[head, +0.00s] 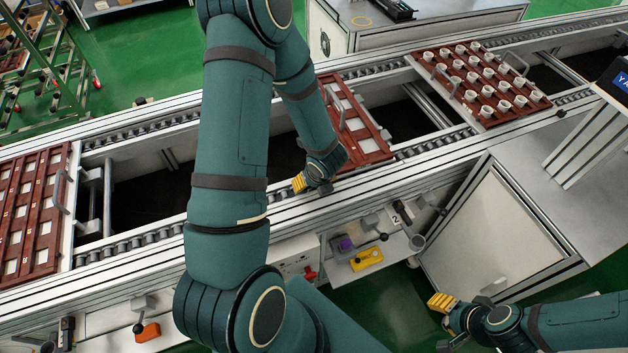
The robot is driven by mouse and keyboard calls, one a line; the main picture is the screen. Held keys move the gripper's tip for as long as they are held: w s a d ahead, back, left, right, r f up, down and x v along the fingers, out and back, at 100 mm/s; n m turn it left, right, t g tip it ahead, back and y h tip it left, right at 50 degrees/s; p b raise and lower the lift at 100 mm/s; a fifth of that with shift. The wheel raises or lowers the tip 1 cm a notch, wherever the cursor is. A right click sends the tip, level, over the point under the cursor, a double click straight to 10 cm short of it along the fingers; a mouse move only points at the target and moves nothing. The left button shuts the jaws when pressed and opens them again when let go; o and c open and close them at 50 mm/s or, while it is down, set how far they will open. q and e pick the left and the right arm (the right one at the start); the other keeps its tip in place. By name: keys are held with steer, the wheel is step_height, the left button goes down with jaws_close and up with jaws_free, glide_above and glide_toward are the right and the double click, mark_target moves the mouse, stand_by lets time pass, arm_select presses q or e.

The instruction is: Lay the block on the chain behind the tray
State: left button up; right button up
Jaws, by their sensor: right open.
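The conveyor carries reddish-brown trays: one at the left (62,195), one in the middle (375,150) partly hidden by my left arm, and one at the right (425,70) holding white cups. Roller chains (140,240) run along both sides of the conveyor. My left gripper (298,184) is over the near conveyor rail, by the middle tray's near left corner; its yellow fingertips show, but not whether it is open. My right gripper (442,303) is open and empty at the lower right, over the green floor, away from the conveyor. I cannot tell for certain which thing is the block.
Below the near rail, a small shelf bears a purple piece (344,244) and a yellow box (367,259), beside levers. A white cabinet (495,235) stands at the right. A green rack (50,70) stands at the far left. Open gaps lie between the trays.

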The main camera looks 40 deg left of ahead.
arm_select(q)
steer(key=shift+f+b, duration=0.3)
steer(key=shift+b, duration=0.15)
steer(key=shift+f+b, duration=0.3)
steer(key=shift+b, duration=0.1)
steer(key=o, duration=1.2)
steer(key=shift+c, duration=0.2)
steer(key=shift+r, duration=0.1)
steer(key=shift+r+p, duration=0.4)
steer(key=shift+p, duration=0.2)
steer(key=p+v, duration=0.4)
steer(key=v, duration=0.8)
steer(key=shift+r, duration=0.15)
